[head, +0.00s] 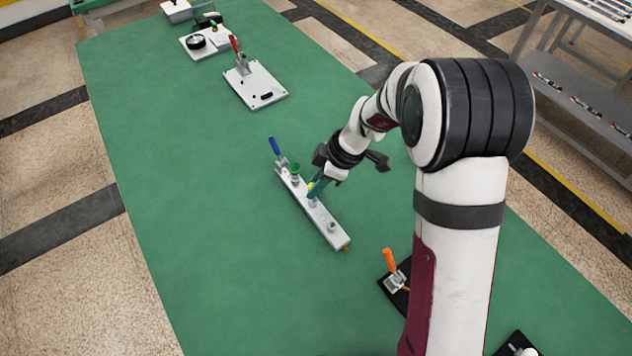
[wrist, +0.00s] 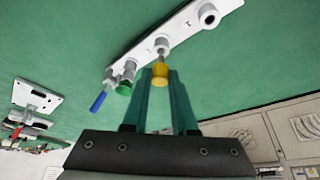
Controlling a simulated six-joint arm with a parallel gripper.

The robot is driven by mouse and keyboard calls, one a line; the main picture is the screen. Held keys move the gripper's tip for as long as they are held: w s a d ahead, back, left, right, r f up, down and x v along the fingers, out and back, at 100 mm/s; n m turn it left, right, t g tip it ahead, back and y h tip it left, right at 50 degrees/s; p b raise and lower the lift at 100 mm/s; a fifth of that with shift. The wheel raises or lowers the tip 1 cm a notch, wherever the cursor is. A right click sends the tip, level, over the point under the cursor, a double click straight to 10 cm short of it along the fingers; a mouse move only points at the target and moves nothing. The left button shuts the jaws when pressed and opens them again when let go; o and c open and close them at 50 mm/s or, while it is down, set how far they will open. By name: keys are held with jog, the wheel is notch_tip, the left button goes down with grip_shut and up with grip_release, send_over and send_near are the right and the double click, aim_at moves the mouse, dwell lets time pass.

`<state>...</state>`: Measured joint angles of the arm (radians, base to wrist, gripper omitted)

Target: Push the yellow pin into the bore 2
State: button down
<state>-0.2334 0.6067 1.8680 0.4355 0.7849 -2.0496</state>
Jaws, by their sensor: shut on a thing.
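My gripper (wrist: 161,78) has two teal fingers shut on the yellow pin (wrist: 160,75). The pin's yellow head sits between the fingertips, and a grey shank points to the middle boss (wrist: 162,43) of a long pale block (wrist: 185,32). I cannot tell how far the shank is in that bore. The mark beside the boss is too small to read surely. Another round boss (wrist: 208,15) stands open at the block's end. In the head view my gripper (head: 317,186) is over the middle of the block (head: 322,219), with a bit of yellow (head: 311,187) at its tips.
A green knob (head: 294,171) and a blue-handled clamp (head: 274,146) stand at the block's far end, close to my fingers. A plate with a red-handled clamp (head: 257,88) lies farther back. An orange-handled clamp (head: 391,262) is at the front right. The green mat (head: 190,200) left of the block is clear.

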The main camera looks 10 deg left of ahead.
jog(key=shift+f, duration=1.6)
dwell(0.3)
jog(key=c, duration=0.6)
grip_release()
jog(key=shift+r, duration=0.1)
jog(key=v, duration=1.5)
jog(key=shift+d+r, duration=0.1)
jog(key=shift+r, duration=0.25)
jog(key=shift+s, duration=0.1)
jog(key=s+d+m+h, duration=0.1)
jog(key=s+d+m, duration=0.1)
jog(key=s+m, duration=0.6)
jog(key=s+d+r+m+h, duration=0.1)
jog(key=s+d+m, duration=0.2)
jog(key=s+m, duration=0.4)
jog(key=s+d+r+m, duration=0.1)
jog(key=s+d+m, duration=0.2)
jog(key=s+m, duration=0.5)
jog(key=shift+s+d+r+m+h, duration=0.15)
jog(key=shift+s+m+h, duration=0.2)
jog(key=shift+s, duration=0.75)
